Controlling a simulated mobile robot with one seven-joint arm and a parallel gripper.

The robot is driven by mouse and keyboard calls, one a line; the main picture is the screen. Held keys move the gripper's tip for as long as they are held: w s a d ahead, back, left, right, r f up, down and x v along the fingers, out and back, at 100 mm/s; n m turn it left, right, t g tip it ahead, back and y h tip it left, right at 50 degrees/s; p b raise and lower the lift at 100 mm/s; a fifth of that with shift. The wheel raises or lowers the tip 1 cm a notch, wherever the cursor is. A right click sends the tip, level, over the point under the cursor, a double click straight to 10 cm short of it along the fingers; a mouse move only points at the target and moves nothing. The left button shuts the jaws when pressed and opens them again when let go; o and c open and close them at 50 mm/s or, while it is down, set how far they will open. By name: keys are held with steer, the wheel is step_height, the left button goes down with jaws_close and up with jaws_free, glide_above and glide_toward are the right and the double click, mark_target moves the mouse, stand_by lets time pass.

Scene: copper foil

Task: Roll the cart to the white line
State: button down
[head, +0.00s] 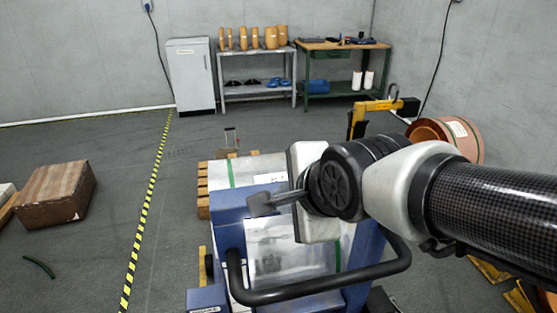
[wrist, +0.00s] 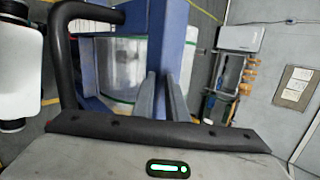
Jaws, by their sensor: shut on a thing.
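The blue cart (head: 228,236) stands in front of me at the bottom middle, with a black tubular handle (head: 330,284) on its near side. It carries silvery foil rolls (head: 285,251). My gripper (head: 262,204) reaches over the cart from the right. In the wrist view its two fingers (wrist: 162,97) are close together at a blue upright of the cart (wrist: 172,45), shut on it. The exact contact is partly hidden by the fingers. The handle also shows at the left of the wrist view (wrist: 63,60). I cannot make out a white line on the floor.
A yellow-black striped floor line (head: 150,195) runs along the left of the cart. A brown box (head: 56,192) lies further left. A wooden pallet (head: 203,190) is beyond the cart. A copper-coloured coil (head: 465,142) stands at right. Workbenches line the back wall.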

steer(key=s+d+f+g+h+b, duration=0.1)
steer(key=s+d+f+g, duration=0.1)
steer(key=s, duration=0.7)
steer(key=s+d+f+g+h+b, duration=0.1)
steer(key=s+d+f+g+b, duration=0.1)
steer(key=s, duration=0.7)
steer(key=s+d+f+g+h+b, duration=0.1)
steer(key=s+d+f+g, duration=0.3)
steer(key=s, duration=0.5)
steer(key=shift+d+f+g+b, duration=0.25)
steer(key=shift+f+g+b, duration=0.15)
steer(key=shift+f, duration=0.25)
steer(key=c, duration=2.5)
jaws_free()
steer(key=o, duration=0.5)
steer(key=shift+c, duration=0.2)
steer(key=shift+r, duration=0.15)
